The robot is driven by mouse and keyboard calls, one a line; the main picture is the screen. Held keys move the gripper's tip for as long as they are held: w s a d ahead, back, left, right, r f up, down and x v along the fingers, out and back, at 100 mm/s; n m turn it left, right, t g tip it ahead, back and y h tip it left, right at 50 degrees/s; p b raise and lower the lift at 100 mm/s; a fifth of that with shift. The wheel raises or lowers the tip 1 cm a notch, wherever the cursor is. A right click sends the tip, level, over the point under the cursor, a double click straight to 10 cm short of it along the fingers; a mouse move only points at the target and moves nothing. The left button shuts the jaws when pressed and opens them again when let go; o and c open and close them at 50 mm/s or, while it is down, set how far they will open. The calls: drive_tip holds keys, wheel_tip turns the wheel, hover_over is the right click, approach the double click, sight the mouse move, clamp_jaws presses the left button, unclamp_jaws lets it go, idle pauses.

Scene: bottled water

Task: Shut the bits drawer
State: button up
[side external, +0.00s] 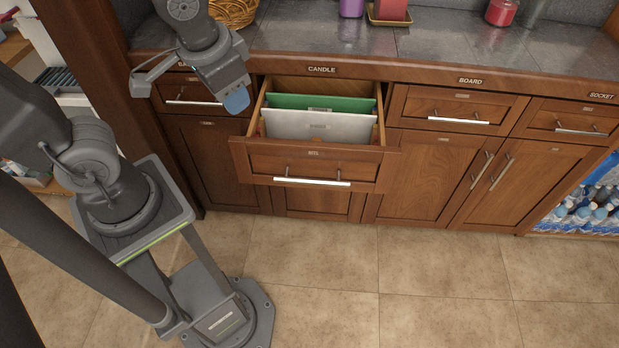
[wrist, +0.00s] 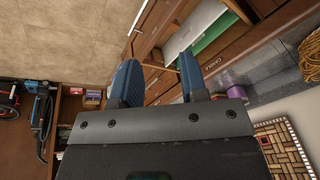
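The bits drawer (side external: 312,166) is pulled out from the counter front under the CANDLE label, with a BITS label and a long metal handle (side external: 311,182) on its face. A white divider or folder (side external: 330,127) and a green one (side external: 318,102) stand in it. They also show in the wrist view, where the drawer (wrist: 172,50) lies beyond my fingers. My gripper (side external: 236,100) is up and to the left of the drawer, near the counter edge, apart from the drawer face. In the wrist view my gripper's blue fingers (wrist: 158,75) are spread with nothing between them.
Shut drawers flank it: one at left (side external: 190,97), the BOARD drawer (side external: 457,109) and the SOCKET drawer (side external: 572,124) at right. A wicker basket (side external: 234,12) and colored containers stand on the countertop (side external: 320,40). The tiled floor (side external: 400,270) in front is clear.

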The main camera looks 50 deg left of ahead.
drive_tip(key=w+d+f+m+y, duration=0.1)
drive_tip(key=w+d+f+y, duration=0.15)
drive_tip(key=f, duration=0.25)
drive_tip(key=w+d+f+m+g+y, duration=0.1)
drive_tip(key=f+y, duration=0.2)
drive_tip(key=f, duration=0.1)
drive_tip(key=w+d+f+m+y, duration=0.1)
drive_tip(key=d+f+y, duration=0.15)
drive_tip(key=f, duration=0.25)
drive_tip(key=m+t+y, duration=0.2)
drive_tip(key=m+t, duration=0.4)
drive_tip(key=t, duration=0.3)
approach(309, 183)
drive_tip(key=x, duration=1)
drive_tip(key=shift+w+a+f, duration=0.15)
drive_tip(key=shift+w+a, duration=0.05)
drive_tip(key=shift+w, duration=0.05)
clamp_jaws()
